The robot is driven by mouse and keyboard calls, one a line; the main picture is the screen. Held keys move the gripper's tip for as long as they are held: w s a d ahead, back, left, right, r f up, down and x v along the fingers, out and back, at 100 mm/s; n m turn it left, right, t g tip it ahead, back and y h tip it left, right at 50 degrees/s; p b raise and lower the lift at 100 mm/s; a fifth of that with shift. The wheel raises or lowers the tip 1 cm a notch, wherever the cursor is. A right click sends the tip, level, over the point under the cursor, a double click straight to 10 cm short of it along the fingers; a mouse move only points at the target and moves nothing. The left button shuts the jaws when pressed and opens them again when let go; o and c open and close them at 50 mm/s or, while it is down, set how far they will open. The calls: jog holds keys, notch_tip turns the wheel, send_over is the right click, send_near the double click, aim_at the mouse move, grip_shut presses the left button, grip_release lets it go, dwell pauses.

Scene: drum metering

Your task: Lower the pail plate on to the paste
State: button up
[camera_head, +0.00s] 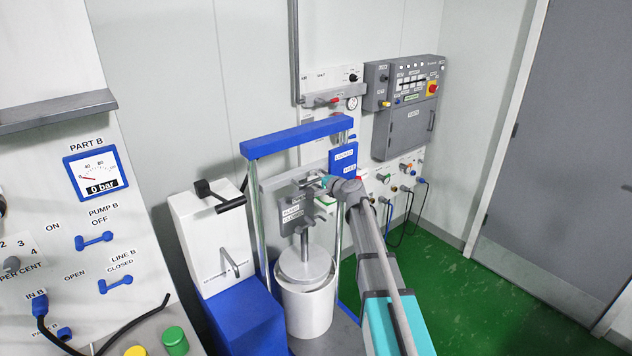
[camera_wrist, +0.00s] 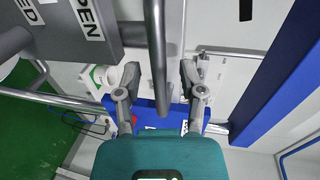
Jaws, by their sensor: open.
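The white pail (camera_head: 309,312) stands under the blue-topped press frame (camera_head: 297,136). The grey pail plate (camera_head: 304,264) sits at the pail mouth, on an upright rod. The paste is hidden. Above it is a grey block (camera_head: 292,213) with small lettered labels; its edge also shows in the wrist view (camera_wrist: 72,32). My gripper (camera_head: 317,183) is beside the upper part of this block, within the frame. In the wrist view my gripper (camera_wrist: 159,72) is open, and a grey bar handle (camera_wrist: 157,50) lies between its fingers, with gaps visible on both sides.
A white unit with a black lever (camera_head: 219,196) on a blue base (camera_head: 245,318) stands left of the press. The frame's posts are close to my arm. A wall panel with valves and hoses (camera_head: 400,180) is behind right. Green floor (camera_head: 480,275) is clear at right.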

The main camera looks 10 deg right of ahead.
grip_shut()
notch_tip(320, 180, down, 6)
jog(key=b, duration=0.6)
jog(key=shift+f, duration=0.15)
dwell(0.4)
grip_release()
jog(key=shift+r, duration=0.2)
